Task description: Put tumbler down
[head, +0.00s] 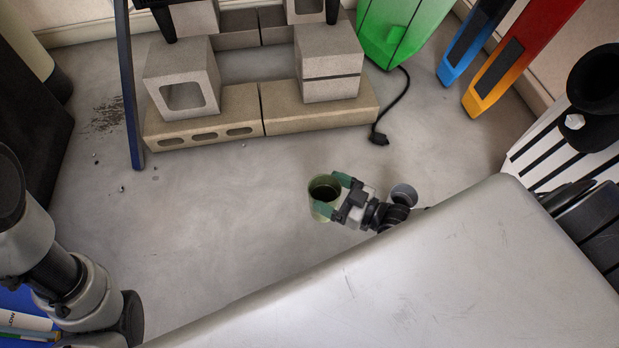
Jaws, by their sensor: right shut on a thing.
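The tumbler (324,189) is a small greenish cup with a dark inside, seen from above near the middle of the head view. My right gripper (330,195) is shut on it, with its green-tipped fingers at the cup's sides. The cup's opening faces up toward the camera. I cannot tell how high it is above the grey floor (220,230). My left arm comes in at the lower left, but its gripper is not in view.
A light grey flat surface (450,270) fills the lower right, its edge close to my right arm. Concrete blocks (320,105) stand at the back, with a green object (400,30) and black cable (379,138) beside them. Blue and red-orange pieces (515,60) lean at the upper right. Open floor lies left of the tumbler.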

